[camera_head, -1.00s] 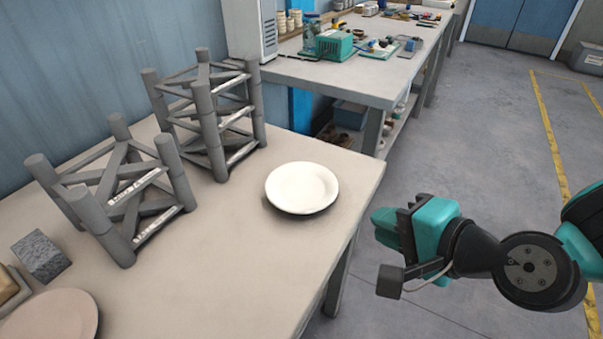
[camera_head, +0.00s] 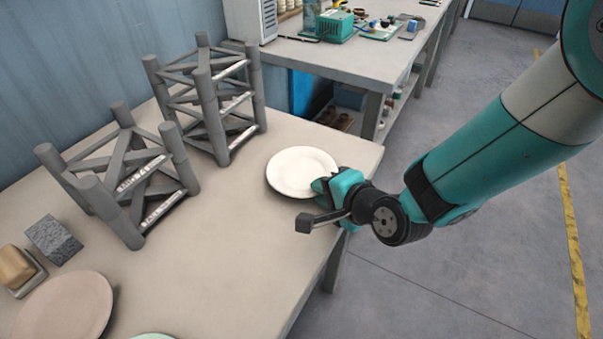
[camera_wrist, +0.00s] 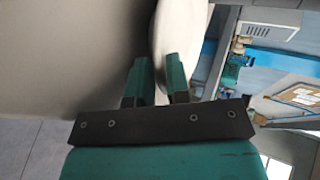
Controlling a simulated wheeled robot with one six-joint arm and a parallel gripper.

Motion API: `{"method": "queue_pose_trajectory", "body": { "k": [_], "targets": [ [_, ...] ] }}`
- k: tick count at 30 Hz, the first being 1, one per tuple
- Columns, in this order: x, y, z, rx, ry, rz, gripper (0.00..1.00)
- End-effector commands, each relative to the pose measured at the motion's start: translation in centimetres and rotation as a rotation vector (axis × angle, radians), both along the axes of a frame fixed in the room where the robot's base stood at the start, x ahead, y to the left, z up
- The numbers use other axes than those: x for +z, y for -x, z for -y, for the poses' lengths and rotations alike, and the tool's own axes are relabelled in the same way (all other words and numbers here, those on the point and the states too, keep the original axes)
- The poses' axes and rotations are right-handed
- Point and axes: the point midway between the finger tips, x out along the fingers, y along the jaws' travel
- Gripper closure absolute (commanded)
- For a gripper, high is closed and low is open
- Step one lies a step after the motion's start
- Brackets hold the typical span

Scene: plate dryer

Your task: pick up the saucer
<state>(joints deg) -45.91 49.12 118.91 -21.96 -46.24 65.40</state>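A white saucer (camera_head: 296,170) lies on the near table, close to its right edge. My gripper (camera_head: 321,186) is at the saucer's right rim in the head view and covers a small part of it. In the wrist view the two green fingers of my gripper (camera_wrist: 159,80) are apart, with the saucer (camera_wrist: 181,30) rim at the gap between them. The gripper looks open; whether either finger touches the rim cannot be told.
Two grey racks (camera_head: 125,180) (camera_head: 210,105) stand on the table (camera_head: 225,235) left of the saucer. A pinkish plate (camera_head: 65,310), a grey block (camera_head: 54,240) and a mint plate (camera_head: 152,336) are at the front left. A workbench (camera_head: 345,62) with tools stands behind.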

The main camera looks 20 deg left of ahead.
Motion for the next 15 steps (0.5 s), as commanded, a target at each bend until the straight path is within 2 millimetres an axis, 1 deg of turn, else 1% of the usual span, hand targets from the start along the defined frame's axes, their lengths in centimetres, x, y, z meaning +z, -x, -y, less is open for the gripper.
{"method": "queue_pose_trajectory", "body": {
  "k": [3,8,9,11,15],
  "targets": [
    [-0.32,-0.28,-0.52,0.000,-0.001,0.000,0.84],
    [-0.28,-0.29,-0.51,-0.001,-0.001,0.001,0.84],
    [-0.28,-0.29,-0.51,-0.001,-0.001,0.001,0.86],
    [-0.28,-0.29,-0.50,-0.001,-0.001,0.001,1.00],
    [-0.23,-0.30,-0.51,-0.001,-0.002,0.001,1.00]
  ]
}}
